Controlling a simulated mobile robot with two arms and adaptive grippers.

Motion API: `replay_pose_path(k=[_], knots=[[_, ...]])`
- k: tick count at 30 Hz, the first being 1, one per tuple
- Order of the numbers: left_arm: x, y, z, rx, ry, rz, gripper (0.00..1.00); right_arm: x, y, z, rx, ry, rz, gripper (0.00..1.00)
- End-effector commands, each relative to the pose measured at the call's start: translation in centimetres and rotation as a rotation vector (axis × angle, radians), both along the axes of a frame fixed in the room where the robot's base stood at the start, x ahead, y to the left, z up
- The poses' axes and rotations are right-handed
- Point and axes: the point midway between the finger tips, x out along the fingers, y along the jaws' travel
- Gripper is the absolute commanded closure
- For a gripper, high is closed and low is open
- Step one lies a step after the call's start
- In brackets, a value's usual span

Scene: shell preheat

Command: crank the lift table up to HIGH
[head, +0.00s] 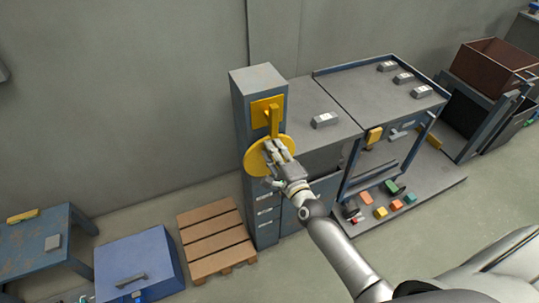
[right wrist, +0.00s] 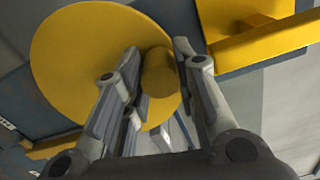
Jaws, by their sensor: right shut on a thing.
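A yellow crank disc (head: 253,161) is mounted on the front of a tall blue-grey column (head: 262,225). It also shows in the right wrist view (right wrist: 75,65), with a yellow knob (right wrist: 160,73) standing out from its face. My right gripper (head: 277,152) is shut on this knob, with a finger on either side of it. A yellow plate with a bar (head: 266,110) sits on the column above the disc. A grey table with a blue rim (head: 350,85), seemingly the lift table, stands to the right. The column's small white labels are unreadable. My left gripper is out of view.
Grey metal blocks (head: 325,120) lie on the grey tops right of the column. Several coloured blocks (head: 391,187) lie on the low shelf beneath. A wooden pallet (head: 215,240), a blue box (head: 140,262) and a blue table (head: 25,245) stand left. A brown bin (head: 490,65) is far right.

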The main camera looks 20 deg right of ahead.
Motion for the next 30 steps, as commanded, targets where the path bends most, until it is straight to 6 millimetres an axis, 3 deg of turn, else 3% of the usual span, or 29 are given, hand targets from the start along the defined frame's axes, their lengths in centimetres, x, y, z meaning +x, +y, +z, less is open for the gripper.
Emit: replay_pose_path(k=[22, 23, 27, 30], knots=[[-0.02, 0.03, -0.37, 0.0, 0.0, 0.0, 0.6, 0.06, -0.93, 0.18, 0.086, -0.002, -0.006, 1.0], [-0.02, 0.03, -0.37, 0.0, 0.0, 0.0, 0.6, 0.06, -0.93, 0.18, 0.086, -0.002, -0.006, 0.71], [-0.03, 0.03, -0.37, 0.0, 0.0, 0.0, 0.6, 0.05, -0.87, 0.15, 0.085, -0.001, -0.005, 0.53], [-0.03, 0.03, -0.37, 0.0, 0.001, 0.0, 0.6, 0.04, -0.81, 0.11, 0.085, 0.001, -0.004, 0.51]])
